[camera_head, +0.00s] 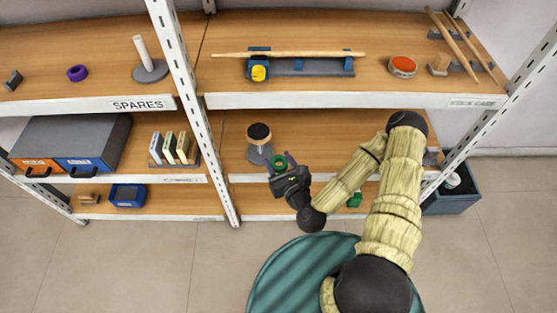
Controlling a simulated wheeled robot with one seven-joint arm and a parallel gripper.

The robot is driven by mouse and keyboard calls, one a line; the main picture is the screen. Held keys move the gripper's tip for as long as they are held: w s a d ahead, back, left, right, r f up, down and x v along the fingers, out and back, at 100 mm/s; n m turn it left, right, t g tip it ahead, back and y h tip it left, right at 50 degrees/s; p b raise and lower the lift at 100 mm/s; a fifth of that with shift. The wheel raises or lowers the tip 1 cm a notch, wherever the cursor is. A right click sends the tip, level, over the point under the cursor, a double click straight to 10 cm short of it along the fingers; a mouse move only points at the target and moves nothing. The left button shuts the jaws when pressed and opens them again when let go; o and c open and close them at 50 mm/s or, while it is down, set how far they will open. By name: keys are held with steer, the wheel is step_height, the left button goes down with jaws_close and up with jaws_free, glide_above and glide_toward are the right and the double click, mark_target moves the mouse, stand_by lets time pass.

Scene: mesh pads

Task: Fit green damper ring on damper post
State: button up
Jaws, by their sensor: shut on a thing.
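My gripper (279,167) is shut on the green damper ring (279,161), at the front of the middle shelf. A white upright post on a round grey base (150,70) stands apart, on the upper shelf at left, well to the left of and above my gripper. Just behind my gripper, on the middle shelf, a round dark-topped pad (259,132) stands on a short stem with a grey base (259,154). I cannot tell for certain which of these is the damper post. The ring is on neither stem.
A purple ring (77,73) lies on the upper left shelf. A metal upright (180,75) stands between the left and right bays. A wooden stick (290,54) on a rest and an orange-topped tin (402,66) sit upper right. A blue bin (127,195) is lower left.

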steer(key=w+d+r+m+t+h, duration=0.1)
steer(key=w+d+m+h, duration=0.3)
steer(key=d, duration=0.8)
steer(key=shift+w+d+h, duration=0.4)
steer(key=shift+w+h, duration=0.5)
steer(key=shift+w, duration=0.2)
